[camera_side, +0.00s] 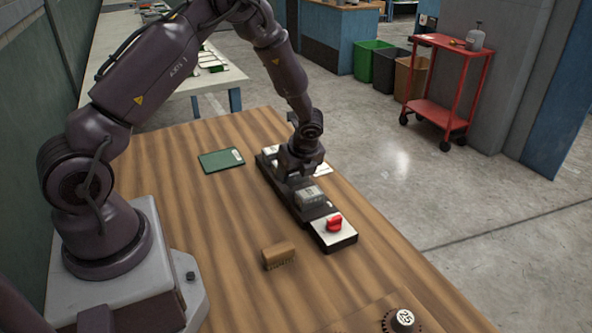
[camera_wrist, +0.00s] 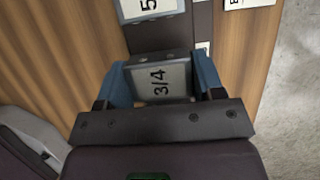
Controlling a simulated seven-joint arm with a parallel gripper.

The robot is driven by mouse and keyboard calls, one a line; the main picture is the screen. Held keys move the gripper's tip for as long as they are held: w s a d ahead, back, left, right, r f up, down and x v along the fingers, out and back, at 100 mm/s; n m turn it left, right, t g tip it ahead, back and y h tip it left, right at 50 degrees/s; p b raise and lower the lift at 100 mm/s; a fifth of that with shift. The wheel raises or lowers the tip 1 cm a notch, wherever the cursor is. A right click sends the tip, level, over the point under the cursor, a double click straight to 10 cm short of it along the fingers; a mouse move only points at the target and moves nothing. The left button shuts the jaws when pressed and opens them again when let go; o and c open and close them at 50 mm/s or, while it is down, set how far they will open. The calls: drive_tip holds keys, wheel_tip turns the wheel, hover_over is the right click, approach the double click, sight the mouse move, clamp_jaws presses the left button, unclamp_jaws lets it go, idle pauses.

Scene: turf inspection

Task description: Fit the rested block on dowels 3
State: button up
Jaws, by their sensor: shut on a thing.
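My gripper (camera_wrist: 163,82) is shut on a grey block marked 3/4 (camera_wrist: 160,84), with a blue finger on its left and right sides. The block is over or on a long dark base strip; I cannot tell whether it touches it. In the side view my gripper (camera_side: 300,172) is low over the dark strip (camera_side: 303,213). A grey block-like piece (camera_side: 309,196) shows just on the near side of the gripper; I cannot tell if it is the held one. A light plate marked 5 (camera_wrist: 150,6) lies beyond the held block. No dowels can be made out.
A red knob (camera_side: 334,222) on a white plate ends the strip nearby. A brown brush-like block (camera_side: 278,255) and a green board (camera_side: 221,160) lie on the wooden bench. A round dark piece marked 25 (camera_side: 402,319) is at the front. The bench's right edge is close to the strip.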

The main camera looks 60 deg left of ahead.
drive_tip(key=shift+f, duration=1.05)
drive_tip(key=o, duration=1.1)
drive_tip(key=v, duration=1.3)
